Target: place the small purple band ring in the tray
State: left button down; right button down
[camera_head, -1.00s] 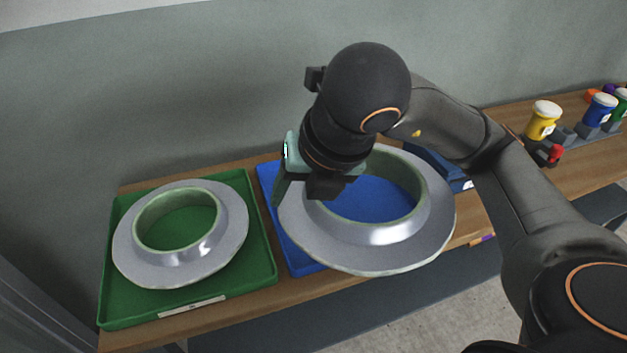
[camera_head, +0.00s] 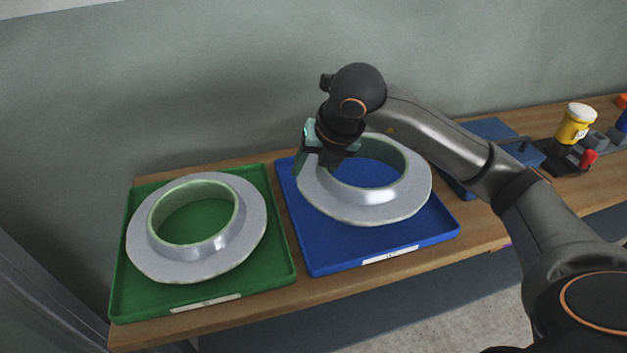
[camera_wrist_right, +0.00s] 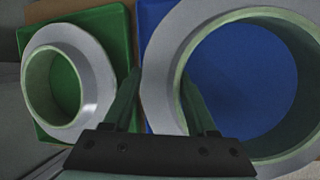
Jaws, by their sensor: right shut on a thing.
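A grey flanged ring with a pale green inner wall (camera_head: 370,209) is at the blue tray (camera_head: 330,258), towards its back. I cannot tell if it touches the tray floor. No purple band shows on it. My right gripper (camera_head: 314,167) is shut on the left side of this ring, one finger outside and one inside the opening. In the right wrist view the fingers (camera_wrist_right: 160,88) straddle the ring's left part, and the ring (camera_wrist_right: 168,52) fills the right side. My left gripper is not in view.
A similar grey ring (camera_head: 245,240) lies in a green tray (camera_head: 283,275) at the left. A blue block-like object (camera_head: 485,130) stands behind my right forearm. A yellow jar (camera_head: 576,125) and a red item (camera_head: 588,158) are at the far right. A wall stands behind the bench (camera_head: 270,305).

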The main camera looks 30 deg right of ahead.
jog(key=shift+w+d+f, duration=0.1)
jog(key=shift+w+f, duration=0.1)
jog(key=shift+f, duration=0.05)
jog(key=shift+w+d+f, duration=0.1)
jog(key=shift+w+f, duration=0.05)
jog(key=shift+f, duration=0.75)
jog(key=shift+w+d+f, duration=0.1)
jog(key=shift+f, duration=0.8)
jog(key=shift+a, duration=0.1)
jog(key=shift+c, duration=1)
grip_release()
jog(key=shift+f, duration=0.1)
jog(key=p+v, duration=0.1)
jog(key=v, duration=1.1)
